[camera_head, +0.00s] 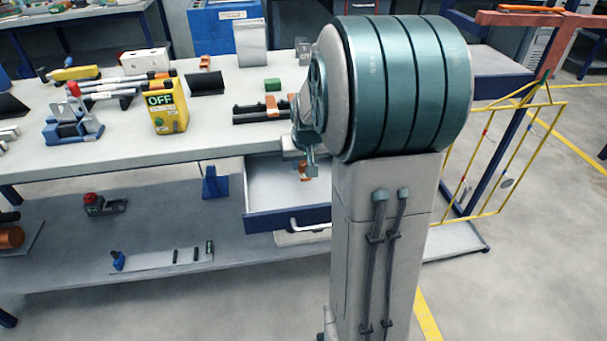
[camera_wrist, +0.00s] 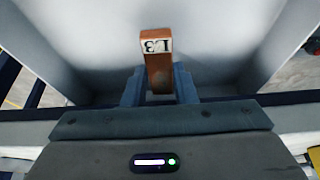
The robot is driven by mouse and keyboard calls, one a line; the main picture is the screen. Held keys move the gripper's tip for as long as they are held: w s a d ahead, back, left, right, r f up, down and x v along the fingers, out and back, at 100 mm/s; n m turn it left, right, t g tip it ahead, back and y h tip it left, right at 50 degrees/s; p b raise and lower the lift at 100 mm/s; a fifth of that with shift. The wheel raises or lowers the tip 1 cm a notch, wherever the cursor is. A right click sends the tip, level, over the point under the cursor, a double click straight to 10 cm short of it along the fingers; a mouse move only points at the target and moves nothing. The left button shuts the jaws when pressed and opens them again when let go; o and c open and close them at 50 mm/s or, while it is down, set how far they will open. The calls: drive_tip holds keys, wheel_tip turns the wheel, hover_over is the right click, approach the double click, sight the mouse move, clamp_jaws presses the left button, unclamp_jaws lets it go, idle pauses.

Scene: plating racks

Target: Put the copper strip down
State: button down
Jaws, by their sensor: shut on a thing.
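The copper strip (camera_wrist: 157,68) is a short orange-brown bar with a white label reading L3. My gripper (camera_wrist: 159,88) is shut on it, with one finger on each side. In the head view my gripper (camera_head: 311,166) hangs at the open drawer (camera_head: 262,195), and a small part of the copper strip (camera_head: 305,172) shows below the fingers. The strip is over the inside of the drawer, whose pale floor and walls surround it in the wrist view. I cannot tell whether the strip touches the drawer floor.
The drawer is pulled out under the worktop (camera_head: 225,115). A dark holder (camera_head: 250,115) with a copper-coloured piece sits on the worktop above it. A yellow OFF box (camera_head: 167,108) stands to the left. A lower shelf (camera_head: 180,235) carries several items. A yellow frame (camera_head: 470,180) stands at the right.

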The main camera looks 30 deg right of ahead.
sight(304, 171)
drive_tip(key=shift+f+b, duration=0.35)
drive_tip(key=shift+f, duration=1.6)
drive_tip(key=shift+f, duration=0.2)
drive_tip(key=c, duration=1.2)
unclamp_jaws()
drive_tip(key=shift+o, duration=0.2)
drive_tip(key=shift+r, duration=0.1)
